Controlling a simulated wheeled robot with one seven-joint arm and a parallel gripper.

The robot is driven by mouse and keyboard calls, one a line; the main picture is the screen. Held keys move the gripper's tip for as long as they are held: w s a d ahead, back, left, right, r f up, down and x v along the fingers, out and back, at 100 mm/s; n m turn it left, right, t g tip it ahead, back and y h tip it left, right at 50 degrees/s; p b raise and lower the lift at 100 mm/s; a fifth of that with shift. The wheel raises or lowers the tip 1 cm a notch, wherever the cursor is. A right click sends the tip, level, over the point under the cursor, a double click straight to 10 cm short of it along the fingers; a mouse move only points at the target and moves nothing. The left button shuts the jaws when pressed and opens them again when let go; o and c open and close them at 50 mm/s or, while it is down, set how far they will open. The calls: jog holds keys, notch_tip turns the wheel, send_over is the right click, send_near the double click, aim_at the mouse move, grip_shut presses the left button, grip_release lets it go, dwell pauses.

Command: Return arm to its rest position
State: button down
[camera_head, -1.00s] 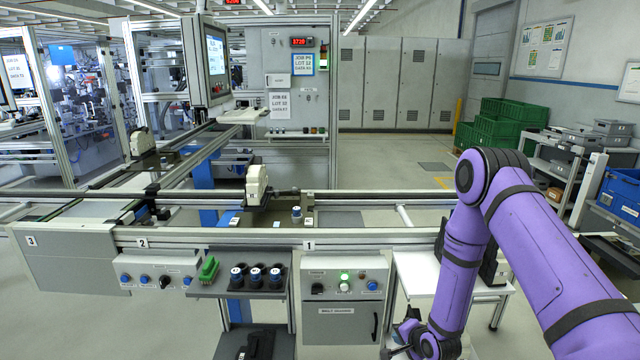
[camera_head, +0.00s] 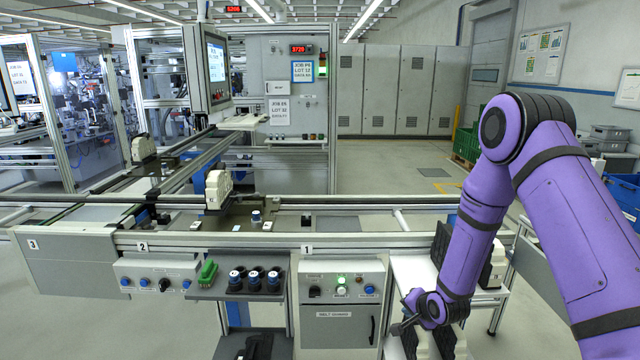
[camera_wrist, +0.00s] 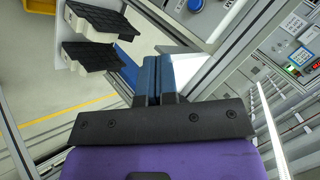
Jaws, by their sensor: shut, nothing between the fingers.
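My purple arm (camera_head: 488,205) is bent at the right of the head view, its elbow high and its forearm hanging down. My gripper (camera_head: 400,328) is at the lower end, beside the right side of the control box and in front of the white stand. In the wrist view my gripper (camera_wrist: 157,72) shows two blue-grey fingers side by side, shut with nothing between them.
A control box (camera_head: 342,308) with buttons and a cup holder (camera_head: 254,284) sit below the conveyor rail (camera_head: 250,240). A white stand (camera_head: 412,270) with black holders is close to my gripper. A white block (camera_head: 218,188) and a blue-topped cup (camera_head: 256,217) are on the line.

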jog(key=s+d+r+n+h, duration=0.1)
jog(key=s+d+r, duration=0.15)
jog(key=r, duration=0.75)
jog(key=s+d+r+n+g+h, duration=0.15)
jog(key=s+r, duration=0.25)
jog(key=r, duration=0.6)
jog(key=s+d+r+n, duration=0.1)
jog(key=s+r+n, duration=0.15)
jog(key=r, duration=0.75)
jog(key=s+r+n, duration=0.1)
jog(key=s+r, duration=0.3)
jog(key=s, duration=0.5)
jog(key=s+r+n+g, duration=0.1)
jog(key=s+r, duration=0.3)
jog(key=s, duration=0.6)
jog(key=s+r+n+g, duration=0.1)
jog(key=s+r, duration=0.4)
jog(key=s, duration=0.5)
jog(key=shift+d+n, duration=0.2)
jog(key=shift+n, duration=0.3)
